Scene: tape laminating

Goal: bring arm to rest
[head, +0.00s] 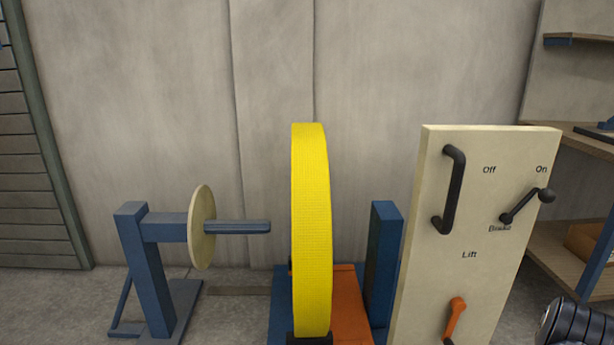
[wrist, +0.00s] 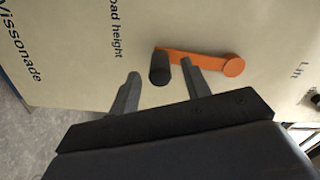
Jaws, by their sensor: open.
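My gripper (wrist: 160,88) is open in the wrist view, its two fingers apart. The black grip (wrist: 159,68) of the orange lift crank (wrist: 205,60) shows between and just beyond the fingertips; I cannot tell whether they touch it. In the head view part of my dark arm shows at the lower right, and the gripper itself is not seen there. The orange lift crank (head: 456,317) is at the bottom of the cream control panel (head: 468,210), under the word "Lift".
A black handle (head: 451,190) and a black brake lever (head: 524,206), pointing towards "On", stick out of the panel. A large yellow tape roll (head: 312,230) stands left of it. A blue stand (head: 150,265) with a disc and spindle is further left. Shelves (head: 565,130) are at the right.

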